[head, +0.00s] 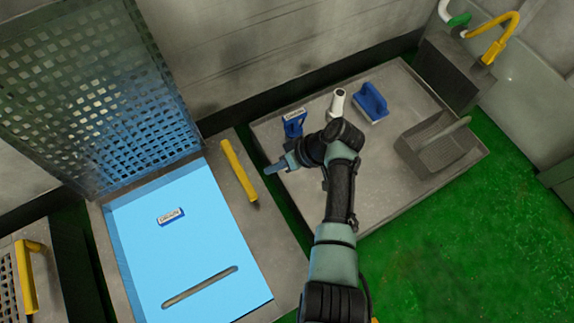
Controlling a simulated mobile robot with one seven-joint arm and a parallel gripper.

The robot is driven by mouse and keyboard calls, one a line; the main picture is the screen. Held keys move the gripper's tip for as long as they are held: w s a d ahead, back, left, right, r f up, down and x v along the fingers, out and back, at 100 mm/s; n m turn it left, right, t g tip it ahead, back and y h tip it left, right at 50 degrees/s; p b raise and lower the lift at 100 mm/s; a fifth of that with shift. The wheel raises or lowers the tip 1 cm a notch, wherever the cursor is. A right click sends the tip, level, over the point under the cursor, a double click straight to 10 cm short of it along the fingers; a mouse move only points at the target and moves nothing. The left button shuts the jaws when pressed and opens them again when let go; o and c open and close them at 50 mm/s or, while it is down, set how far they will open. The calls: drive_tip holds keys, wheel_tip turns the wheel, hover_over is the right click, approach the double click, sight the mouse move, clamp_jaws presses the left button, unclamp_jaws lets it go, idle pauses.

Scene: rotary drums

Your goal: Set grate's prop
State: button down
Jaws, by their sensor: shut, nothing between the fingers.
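The grate (95,95) is a perforated mesh panel at the upper left. It stands steeply raised along the back edge of a light-blue basin (135,285). A yellow bar (238,170) lies on the grey rim to the right of the basin; I cannot tell for certain whether it is the grate's prop. My gripper (268,171) is shut and empty, just right of the yellow bar and apart from it as seen here. Its fingers point left toward the bar.
A grey tray (400,190) on the right holds a blue labelled item (294,123), a white bottle-like item (337,103), a blue brush-like item (371,103) and a grey scoop (437,144). A small labelled block (171,216) lies in the basin. Green floor (490,250) is clear at right.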

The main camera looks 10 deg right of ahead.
sight(239, 171)
drive_tip(key=shift+s+a, duration=0.2)
drive_tip(key=shift+a, duration=0.45)
drive_tip(key=shift+s+a, duration=0.25)
drive_tip(key=shift+a, duration=0.35)
drive_tip(key=shift+s+a, duration=0.2)
drive_tip(key=shift+a, duration=0.45)
drive_tip(key=shift+r, duration=0.1)
